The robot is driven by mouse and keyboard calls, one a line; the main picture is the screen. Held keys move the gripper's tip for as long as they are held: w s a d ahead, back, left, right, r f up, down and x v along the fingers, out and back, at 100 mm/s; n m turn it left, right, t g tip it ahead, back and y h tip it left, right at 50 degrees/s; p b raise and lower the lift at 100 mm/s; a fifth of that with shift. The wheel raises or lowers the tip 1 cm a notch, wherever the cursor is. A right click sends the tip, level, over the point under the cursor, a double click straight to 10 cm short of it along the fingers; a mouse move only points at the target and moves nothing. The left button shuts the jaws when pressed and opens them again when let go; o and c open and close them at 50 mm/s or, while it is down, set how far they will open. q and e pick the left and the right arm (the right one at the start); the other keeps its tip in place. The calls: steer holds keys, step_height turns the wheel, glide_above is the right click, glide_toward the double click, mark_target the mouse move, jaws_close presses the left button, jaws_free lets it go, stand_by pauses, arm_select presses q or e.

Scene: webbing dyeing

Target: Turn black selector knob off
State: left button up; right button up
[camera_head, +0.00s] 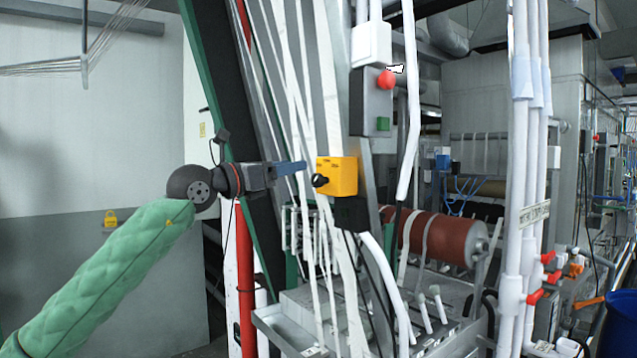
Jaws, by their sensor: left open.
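The black selector knob (320,181) sits on the left face of a yellow box (344,176) mounted at the machine's front post. My left gripper (303,167), at the end of the green-sleeved arm from the left, points right toward the knob. Its blue fingers stop just short of the yellow box, slightly above and left of the knob. It appears apart from the knob and holds nothing that I can see. The knob's exact setting is too small to read. My right gripper is not in view.
A grey box with a red button (387,80) and a green button (383,124) is above the yellow box. White webbing strands (290,75) run down close to the gripper. A green frame beam (200,65) stands behind my wrist. White pipes (521,150) rise at the right.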

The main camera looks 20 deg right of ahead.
mark_target(314, 182)
arm_select(q)
steer(key=w+d+f+p, duration=0.1)
steer(key=d, duration=0.1)
steer(key=w+d+f+y+p, duration=0.1)
steer(key=d, duration=0.1)
steer(key=w+d+f+y+p, duration=0.1)
steer(key=shift+w+d+f+p, duration=0.2)
steer(key=shift+w+d+p, duration=0.05)
steer(key=shift+d+p, duration=0.15)
steer(key=shift+w+d+f, duration=0.1)
steer(key=shift+w+d, duration=0.2)
steer(key=shift+d, duration=0.3)
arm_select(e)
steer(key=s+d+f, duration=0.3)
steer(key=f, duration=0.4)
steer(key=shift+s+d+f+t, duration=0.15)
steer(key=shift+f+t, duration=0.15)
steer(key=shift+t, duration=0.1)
arm_select(q)
steer(key=c, duration=1)
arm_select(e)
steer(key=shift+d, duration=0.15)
